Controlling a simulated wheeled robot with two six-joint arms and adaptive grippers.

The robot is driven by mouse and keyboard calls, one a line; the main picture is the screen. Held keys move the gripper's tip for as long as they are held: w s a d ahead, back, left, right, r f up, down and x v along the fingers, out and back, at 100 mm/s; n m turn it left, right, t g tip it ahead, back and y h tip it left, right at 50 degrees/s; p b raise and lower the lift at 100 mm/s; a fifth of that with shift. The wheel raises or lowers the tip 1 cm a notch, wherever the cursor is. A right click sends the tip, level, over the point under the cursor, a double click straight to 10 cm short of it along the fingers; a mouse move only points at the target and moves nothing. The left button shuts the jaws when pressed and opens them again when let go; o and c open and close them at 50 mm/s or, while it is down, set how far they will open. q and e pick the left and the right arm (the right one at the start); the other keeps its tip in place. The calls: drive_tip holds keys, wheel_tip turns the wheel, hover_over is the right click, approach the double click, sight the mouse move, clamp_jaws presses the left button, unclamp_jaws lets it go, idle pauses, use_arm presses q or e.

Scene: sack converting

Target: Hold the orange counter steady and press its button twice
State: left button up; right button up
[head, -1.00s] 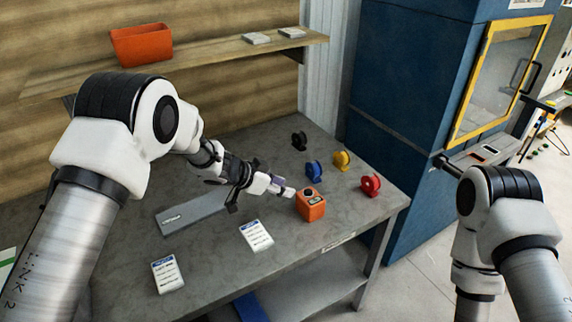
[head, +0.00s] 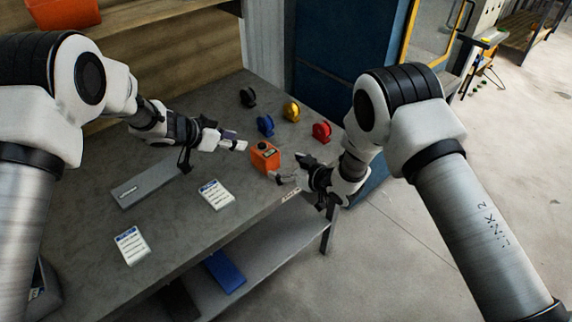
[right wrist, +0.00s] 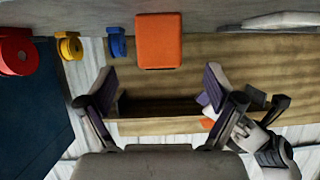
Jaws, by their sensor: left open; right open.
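The orange counter (head: 264,156) stands upright on the grey table near its front right edge, with a dark display and button area on top. In the right wrist view the counter (right wrist: 158,42) shows as a plain orange face beyond my fingertips. My left gripper (head: 241,145) is open, just left of the counter, with a small gap. My right gripper (head: 281,178) is open, at the counter's front right side, close to it; contact cannot be told. In the right wrist view my right gripper's fingers (right wrist: 160,85) are spread wide with nothing between them.
Black (head: 247,97), blue (head: 265,125), yellow (head: 291,110) and red (head: 321,131) round items stand behind the counter. A grey flat plate (head: 145,185) and two printed cards (head: 216,194) (head: 131,245) lie to the left. A blue cabinet (head: 330,75) stands behind.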

sight(273, 161)
drive_tip(key=shift+w+a+r, duration=0.1)
drive_tip(key=shift+w+a, duration=0.2)
drive_tip(key=x, duration=0.7)
drive_tip(key=shift+w+f, duration=0.2)
drive_tip(key=shift+w, duration=0.05)
drive_tip(key=c, duration=1.4)
use_arm(q)
drive_tip(key=shift+w+f, duration=0.15)
drive_tip(key=shift+w, duration=0.05)
use_arm(e)
drive_tip(key=shift+o, duration=0.2)
drive_tip(key=shift+s, duration=0.1)
use_arm(q)
clamp_jaws()
use_arm(e)
drive_tip(key=shift+f, duration=0.1)
